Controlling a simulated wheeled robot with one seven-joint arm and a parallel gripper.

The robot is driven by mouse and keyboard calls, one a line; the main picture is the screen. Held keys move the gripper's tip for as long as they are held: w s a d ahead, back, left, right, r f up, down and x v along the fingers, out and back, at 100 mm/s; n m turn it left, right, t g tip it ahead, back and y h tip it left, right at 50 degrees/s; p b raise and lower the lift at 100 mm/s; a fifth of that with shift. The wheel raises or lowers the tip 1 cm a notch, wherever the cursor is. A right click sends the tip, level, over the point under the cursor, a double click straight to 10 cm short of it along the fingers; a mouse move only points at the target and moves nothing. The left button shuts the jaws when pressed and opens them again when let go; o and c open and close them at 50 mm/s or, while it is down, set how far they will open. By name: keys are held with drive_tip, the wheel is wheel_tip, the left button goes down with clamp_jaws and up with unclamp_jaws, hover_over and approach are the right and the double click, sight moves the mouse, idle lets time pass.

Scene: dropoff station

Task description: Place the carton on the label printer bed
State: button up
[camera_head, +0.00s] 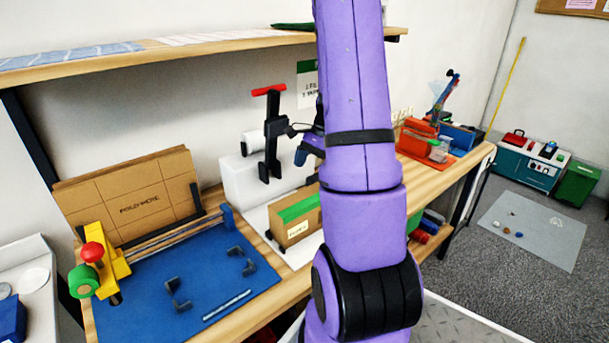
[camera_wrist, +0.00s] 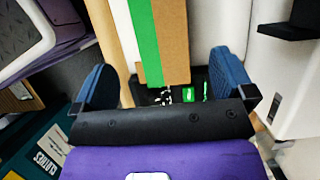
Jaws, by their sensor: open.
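The carton (camera_head: 296,217) is a brown box with a green stripe on top and a pale label on its front. It appears to sit on the white flat bed (camera_head: 270,211) beside the white printer body (camera_head: 258,176). In the wrist view the carton (camera_wrist: 172,40) shows its brown top and green stripe beyond my gripper (camera_wrist: 163,62). The two blue fingers are wide apart with nothing held between them. In the head view only a blue finger (camera_head: 302,156) shows, above the carton; my arm hides the rest. Contact with the carton is not seen.
A black stand with a red handle (camera_head: 269,91) rises by the printer. Left is a blue mat (camera_head: 190,285) with a yellow tool and a flat carton behind. A shelf (camera_head: 120,64) runs above. Right on the bench is an orange bin (camera_head: 417,135).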

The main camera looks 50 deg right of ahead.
drive_tip(key=w+a+r+n+h, duration=0.1)
drive_tip(key=a+r+n+h, duration=0.1)
drive_tip(key=a+r+n, duration=1.15)
drive_tip(key=s+a+r+n+t+h, duration=0.1)
drive_tip(key=s+a+r+n+t, duration=0.1)
drive_tip(key=s+a+r, duration=0.3)
drive_tip(key=s+a+r+n+t+h, duration=0.1)
drive_tip(key=s+a+r+n, duration=0.4)
drive_tip(key=a, duration=0.7)
drive_tip(key=shift+s+a+r+t, duration=0.15)
drive_tip(key=shift+s+a+t, duration=0.05)
drive_tip(key=shift+s+t, duration=0.5)
